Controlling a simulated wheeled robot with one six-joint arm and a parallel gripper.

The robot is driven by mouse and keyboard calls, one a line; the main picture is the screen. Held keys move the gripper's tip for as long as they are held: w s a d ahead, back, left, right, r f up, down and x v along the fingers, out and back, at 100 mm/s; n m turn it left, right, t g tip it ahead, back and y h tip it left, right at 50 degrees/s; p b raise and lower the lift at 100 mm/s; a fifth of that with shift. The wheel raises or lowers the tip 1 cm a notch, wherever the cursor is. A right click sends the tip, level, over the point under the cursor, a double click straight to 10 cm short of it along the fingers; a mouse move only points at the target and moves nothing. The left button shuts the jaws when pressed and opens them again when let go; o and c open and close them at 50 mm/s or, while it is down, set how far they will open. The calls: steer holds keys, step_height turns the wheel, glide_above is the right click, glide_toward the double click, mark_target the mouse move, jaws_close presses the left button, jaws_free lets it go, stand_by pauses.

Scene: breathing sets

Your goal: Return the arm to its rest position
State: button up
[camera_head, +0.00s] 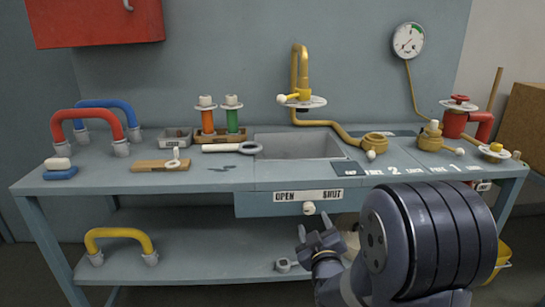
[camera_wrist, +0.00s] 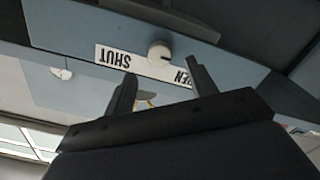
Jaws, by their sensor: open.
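My gripper (camera_head: 318,236) is at the lower middle of the head view, in front of the bench and below the drawer's round knob (camera_head: 309,208). Its two fingers are apart with nothing between them. In the wrist view the open fingers (camera_wrist: 160,88) point toward the drawer front, which appears upside down with its "OPEN SHUT" label and white knob (camera_wrist: 159,50). The fingers look apart from the knob. My dark arm covers the right part of the lower shelf and the bench front.
The drawer (camera_head: 260,208) is in the bench (camera_head: 225,178) front. On top are a sink (camera_head: 300,147), a yellow tap (camera_head: 300,75), coloured hoses, brass fittings and a red valve (camera_head: 455,122). A lower shelf (camera_head: 200,255) holds a yellow hose (camera_head: 118,235). A red cabinet (camera_head: 95,22) hangs upper left.

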mark_target(307, 203)
steer(key=w, duration=1)
steer(key=shift+w+b, duration=0.1)
steer(key=shift+b, duration=0.2)
steer(key=shift+r+p, duration=0.1)
steer(key=shift+p, duration=0.35)
steer(key=shift+m, duration=0.4)
steer(key=shift+f+b, duration=0.25)
steer(key=shift+b, duration=0.15)
